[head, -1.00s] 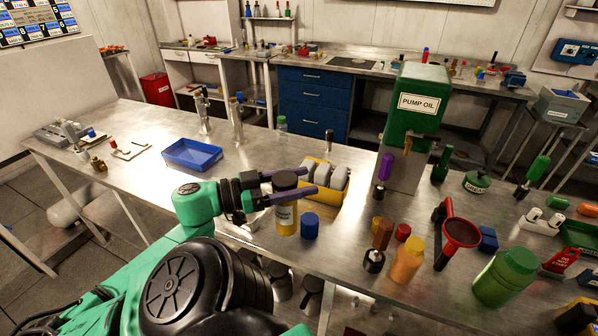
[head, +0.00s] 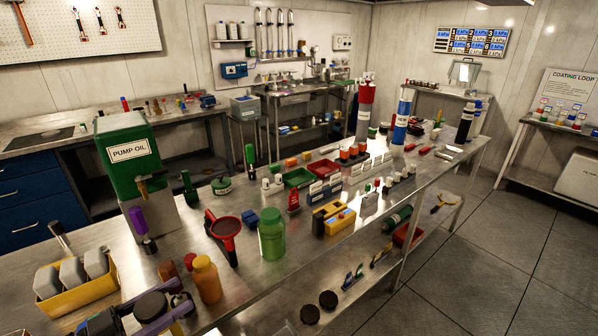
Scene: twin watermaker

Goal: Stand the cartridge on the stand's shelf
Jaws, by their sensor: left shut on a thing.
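My left gripper (head: 146,314) is at the bottom left of the head view, partly cut off by the frame edge. I cannot tell which thing in view is the stand with the shelf. My right gripper is not in view.
The steel bench (head: 335,235) runs to the far right. Near the gripper stand a yellow holder with grey blocks (head: 75,285), an orange bottle (head: 206,280), a red funnel (head: 226,230) and a green jar (head: 271,234). The green pump oil tank (head: 130,160) stands behind.

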